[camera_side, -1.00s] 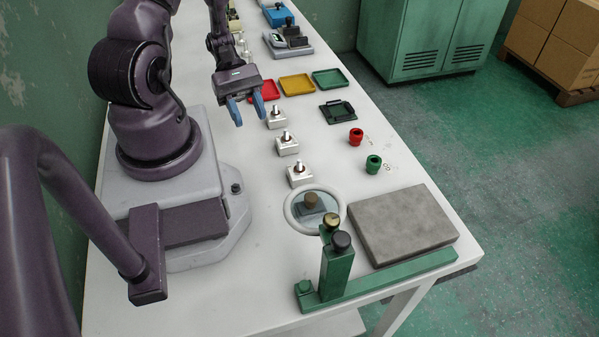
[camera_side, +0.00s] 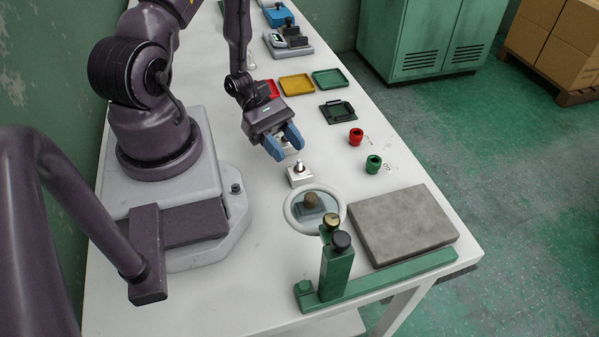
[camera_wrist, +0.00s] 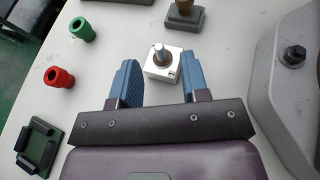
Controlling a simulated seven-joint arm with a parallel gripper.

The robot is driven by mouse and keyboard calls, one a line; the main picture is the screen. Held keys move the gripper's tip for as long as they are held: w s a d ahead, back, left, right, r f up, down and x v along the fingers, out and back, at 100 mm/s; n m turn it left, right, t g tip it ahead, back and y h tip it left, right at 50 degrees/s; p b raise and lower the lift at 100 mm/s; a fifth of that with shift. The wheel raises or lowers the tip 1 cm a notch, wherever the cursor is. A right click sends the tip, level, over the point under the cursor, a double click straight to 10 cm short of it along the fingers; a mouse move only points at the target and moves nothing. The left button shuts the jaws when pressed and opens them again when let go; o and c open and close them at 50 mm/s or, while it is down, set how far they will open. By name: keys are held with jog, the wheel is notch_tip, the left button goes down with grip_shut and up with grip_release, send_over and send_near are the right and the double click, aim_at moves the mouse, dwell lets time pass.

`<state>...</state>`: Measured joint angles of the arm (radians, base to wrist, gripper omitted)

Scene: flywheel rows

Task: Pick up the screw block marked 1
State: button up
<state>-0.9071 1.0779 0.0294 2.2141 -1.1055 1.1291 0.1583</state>
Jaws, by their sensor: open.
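A small white screw block (camera_side: 299,176) with an upright metal screw stands on the white table in the side view, just in front of my gripper (camera_side: 284,145). In the wrist view a screw block (camera_wrist: 160,71) shows beyond and between my blue fingertips, tilted a little to the jaws. No number can be read on it.
A green fixture (camera_side: 336,270) and grey slab (camera_side: 403,223) are at the front. Coloured trays (camera_side: 297,85) lie behind.

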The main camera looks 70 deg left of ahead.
aim_at(297, 167)
jog(key=x, duration=0.3)
jog(key=shift+w+d, duration=0.1)
jog(key=shift+d, duration=0.15)
grip_shut()
